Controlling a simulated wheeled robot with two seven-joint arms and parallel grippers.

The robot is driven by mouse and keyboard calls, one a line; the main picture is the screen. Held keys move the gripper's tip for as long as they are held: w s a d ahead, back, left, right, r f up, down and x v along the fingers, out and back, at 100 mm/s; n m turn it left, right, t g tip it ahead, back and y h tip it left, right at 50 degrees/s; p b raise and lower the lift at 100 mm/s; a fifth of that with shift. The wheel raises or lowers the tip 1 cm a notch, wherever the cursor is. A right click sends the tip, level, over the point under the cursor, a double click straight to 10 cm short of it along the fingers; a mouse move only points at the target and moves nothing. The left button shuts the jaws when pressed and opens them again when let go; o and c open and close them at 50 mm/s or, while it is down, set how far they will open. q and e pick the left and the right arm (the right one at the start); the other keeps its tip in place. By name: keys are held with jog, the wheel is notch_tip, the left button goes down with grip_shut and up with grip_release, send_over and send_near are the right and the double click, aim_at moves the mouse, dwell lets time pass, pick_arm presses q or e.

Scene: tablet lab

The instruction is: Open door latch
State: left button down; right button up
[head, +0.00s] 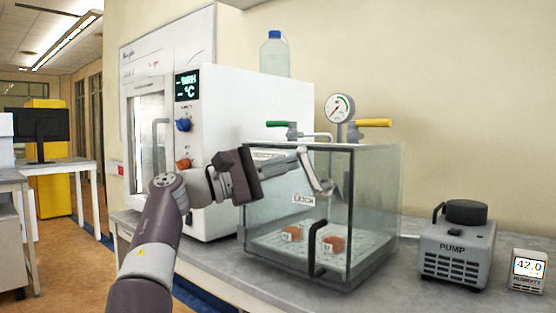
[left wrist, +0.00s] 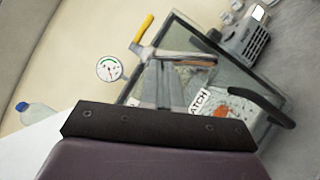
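A clear glass chamber (head: 382,215) stands on the bench with a black door handle (head: 316,252) and a white label reading LATCH (head: 303,200) on its front. A grey latch lever (head: 325,186) sits above and right of the label, tilted. My left gripper (head: 299,158) reaches in from the left, its fingertips at or touching the lever's upper end. In the left wrist view, the fingers (left wrist: 160,66) lie close together below a bar crossing the door top; whether they clasp the latch is unclear. The label (left wrist: 200,104) and handle (left wrist: 257,98) show there too. My right gripper is out of view.
A white oven (head: 218,95) stands left, close behind my arm. Green (head: 267,124) and yellow (head: 374,123) valve handles and a gauge (head: 339,108) top the chamber. A pump (head: 456,248) and humidity meter (head: 527,270) stand right. Orange pieces (head: 333,244) lie inside the chamber.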

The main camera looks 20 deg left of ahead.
pick_arm(q)
jog(key=shift+s+d+r+m+g+y+p, duration=0.2)
jog(key=shift+d+r+m+g+p, duration=0.15)
jog(key=shift+d+r+m, duration=0.15)
jog(key=shift+s+d+r+m+g+y+p, duration=0.15)
jog(key=shift+d+r+m+g+p, duration=0.15)
jog(key=shift+d+m, duration=0.2)
jog(key=shift+s+d+r, duration=0.1)
jog(key=shift+d+r, duration=0.05)
jog(key=shift+r, duration=0.05)
